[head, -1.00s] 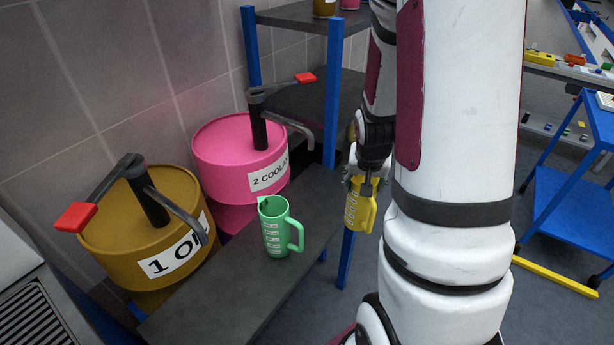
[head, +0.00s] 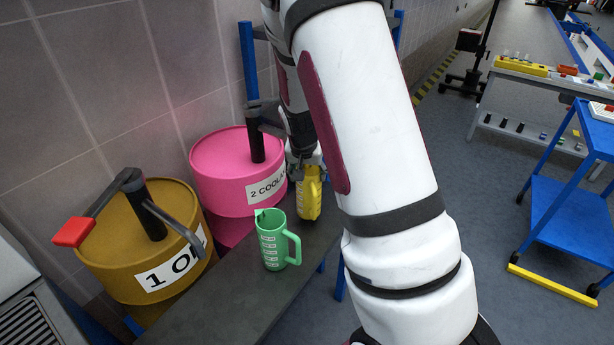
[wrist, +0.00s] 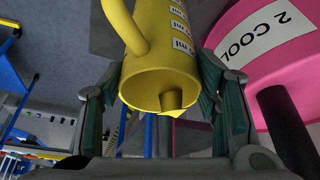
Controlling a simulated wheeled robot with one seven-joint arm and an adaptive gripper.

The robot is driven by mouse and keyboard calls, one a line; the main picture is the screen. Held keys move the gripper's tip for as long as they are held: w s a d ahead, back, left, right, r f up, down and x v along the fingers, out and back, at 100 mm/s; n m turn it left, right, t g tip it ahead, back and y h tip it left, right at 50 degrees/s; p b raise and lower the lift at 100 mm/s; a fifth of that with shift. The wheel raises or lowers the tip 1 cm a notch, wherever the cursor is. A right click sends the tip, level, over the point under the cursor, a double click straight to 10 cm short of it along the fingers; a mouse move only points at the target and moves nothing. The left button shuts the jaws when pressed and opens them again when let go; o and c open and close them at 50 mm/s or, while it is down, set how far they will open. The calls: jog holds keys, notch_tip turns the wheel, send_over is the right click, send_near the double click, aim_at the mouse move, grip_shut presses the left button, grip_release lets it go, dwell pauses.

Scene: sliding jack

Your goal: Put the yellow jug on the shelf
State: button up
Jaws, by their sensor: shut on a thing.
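The yellow jug (head: 310,200) is held in my gripper (head: 306,176) at the far end of the low dark shelf (head: 225,310). In the head view it looks upright, over or on the shelf; I cannot tell whether its base touches. In the wrist view, the yellow jug (wrist: 160,75) shows its open rim and spout towards the camera, with its handle at upper left. The fingers of my gripper (wrist: 160,88) close on it from both sides. A green jug (head: 273,240) stands upright on the shelf, nearer and left of the yellow jug.
A pink drum (head: 225,165) marked "2 COOLANT" and a mustard drum (head: 125,255), both with pump handles, stand behind the shelf. My arm hides the rack's right part. A blue trolley (head: 570,215) stands at right, with open floor between.

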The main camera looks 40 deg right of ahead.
aim_at(310, 197)
jog(key=shift+w+f, duration=0.2)
jog(key=shift+f, duration=0.55)
jog(key=shift+f, duration=0.55)
jog(key=shift+b, duration=0.3)
jog(key=o, duration=1.6)
jog(key=shift+s+f, duration=0.1)
jog(key=shift+c, duration=0.2)
